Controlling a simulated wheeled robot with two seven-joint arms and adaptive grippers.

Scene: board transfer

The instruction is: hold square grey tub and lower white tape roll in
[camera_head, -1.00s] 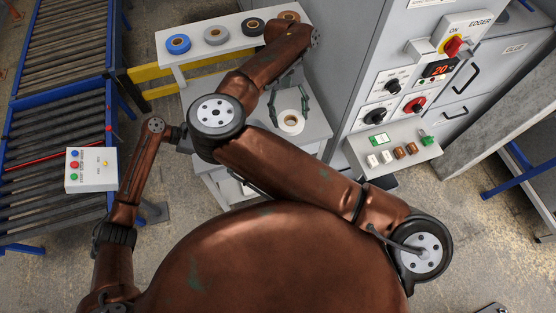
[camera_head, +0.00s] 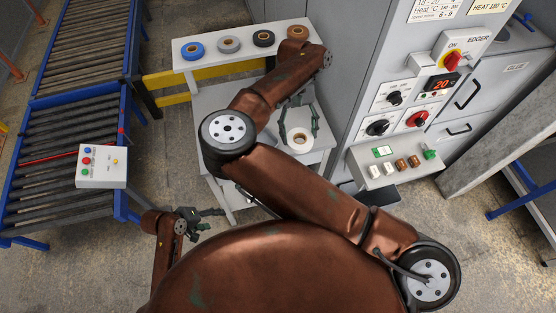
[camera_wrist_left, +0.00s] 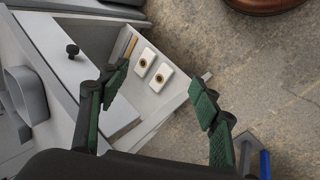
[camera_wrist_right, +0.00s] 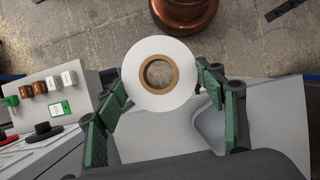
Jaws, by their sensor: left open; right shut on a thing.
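The white tape roll (camera_head: 292,146) has a brown core and hangs over a light grey worktop. My right gripper (camera_head: 299,128) is shut on its rim; the right wrist view shows the roll (camera_wrist_right: 160,101) between the two green-padded fingers. In that view a grey rounded rim (camera_wrist_right: 207,128), seemingly the square grey tub, shows partly below and right of the roll. A grey tub-like shape (camera_wrist_left: 27,96) also shows at the left edge of the left wrist view. My left gripper (camera_head: 207,216) is open and empty, left of the worktop.
Blue, grey, black and brown rolls stand on a back shelf (camera_head: 215,62). A machine cabinet with knobs (camera_head: 400,95) and a small ledge (camera_head: 375,180) stands right of the worktop. A roller conveyor (camera_head: 50,150) and a button box (camera_head: 102,167) are at the left.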

